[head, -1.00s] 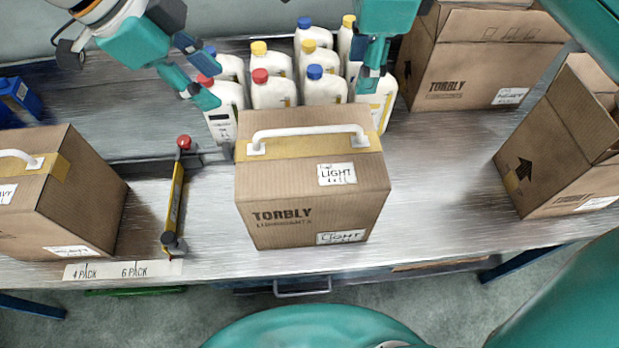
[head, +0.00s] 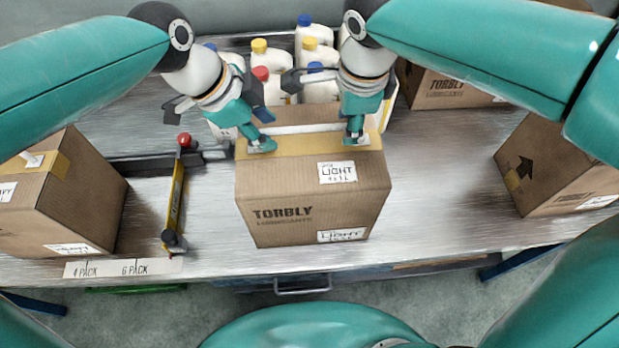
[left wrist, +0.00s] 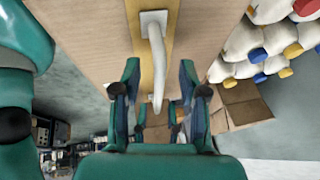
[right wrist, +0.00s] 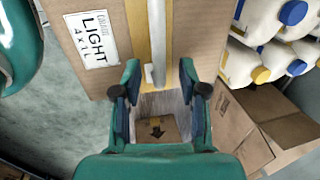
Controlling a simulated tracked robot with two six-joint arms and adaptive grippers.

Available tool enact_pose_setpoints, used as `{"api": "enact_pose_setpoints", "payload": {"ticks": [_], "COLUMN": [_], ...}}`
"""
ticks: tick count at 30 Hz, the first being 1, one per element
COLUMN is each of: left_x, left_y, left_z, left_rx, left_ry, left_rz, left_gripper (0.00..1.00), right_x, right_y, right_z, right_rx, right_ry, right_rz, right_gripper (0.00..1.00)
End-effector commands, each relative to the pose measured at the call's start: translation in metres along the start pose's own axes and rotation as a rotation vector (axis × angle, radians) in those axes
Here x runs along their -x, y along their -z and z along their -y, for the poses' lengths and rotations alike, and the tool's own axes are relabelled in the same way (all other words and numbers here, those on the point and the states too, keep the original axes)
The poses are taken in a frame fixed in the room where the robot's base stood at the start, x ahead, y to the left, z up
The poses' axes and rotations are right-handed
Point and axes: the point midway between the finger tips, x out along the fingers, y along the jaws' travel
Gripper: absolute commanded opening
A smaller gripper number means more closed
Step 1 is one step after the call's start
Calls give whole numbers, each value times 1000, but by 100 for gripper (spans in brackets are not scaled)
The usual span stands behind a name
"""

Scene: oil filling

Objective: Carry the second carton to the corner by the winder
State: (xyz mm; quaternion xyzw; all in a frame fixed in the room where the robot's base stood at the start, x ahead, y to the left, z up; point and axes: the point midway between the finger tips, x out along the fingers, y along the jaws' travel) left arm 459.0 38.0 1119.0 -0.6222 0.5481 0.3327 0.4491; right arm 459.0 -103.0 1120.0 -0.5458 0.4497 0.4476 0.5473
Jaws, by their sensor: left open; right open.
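A closed brown TORBLY carton (head: 310,205) with LIGHT labels, yellow tape and a white carry handle (head: 305,128) stands upright in the middle of the bench. My left gripper (head: 262,145) is open at the handle's left end; in the left wrist view the handle (left wrist: 155,60) runs between its fingers. My right gripper (head: 356,140) is open at the handle's right end; in the right wrist view the handle (right wrist: 154,45) lies between its fingers. Contact cannot be told. Another closed carton (head: 60,200) with a white handle stands at the left. I cannot identify a winder.
Several white bottles (head: 320,88) with coloured caps stand close behind the middle carton. A yellow bar with a red knob (head: 175,200) lies between the two closed cartons. More cartons stand at the back right (head: 445,90) and right (head: 550,170). The bench (head: 440,205) is clear right of the middle carton.

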Motion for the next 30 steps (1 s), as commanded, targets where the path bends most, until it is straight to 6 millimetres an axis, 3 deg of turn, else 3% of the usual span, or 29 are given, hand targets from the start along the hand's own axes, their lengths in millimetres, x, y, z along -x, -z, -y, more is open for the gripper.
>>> {"api": "enact_pose_setpoints", "payload": {"ticks": [6, 16, 24, 30], "left_x": [-17, -18, -18, -18], "left_y": [0, 0, 0, 0], "left_z": [0, 0, 0, 0], "left_rx": [0, 0, 0, -1], "left_ry": [-1, 1, 1, 1], "left_rz": [0, 0, 0, 0], "left_gripper": [43, 43, 0, 0], "right_x": [-17, -19, -18, -18], "right_y": [0, 0, 0, 0], "right_z": [0, 0, 0, 0], "right_rx": [-1, -1, -1, 0], "right_ry": [-1, -1, 0, 0], "right_rz": [0, 0, 0, 0], "right_gripper": [42, 42, 0, 0]}}
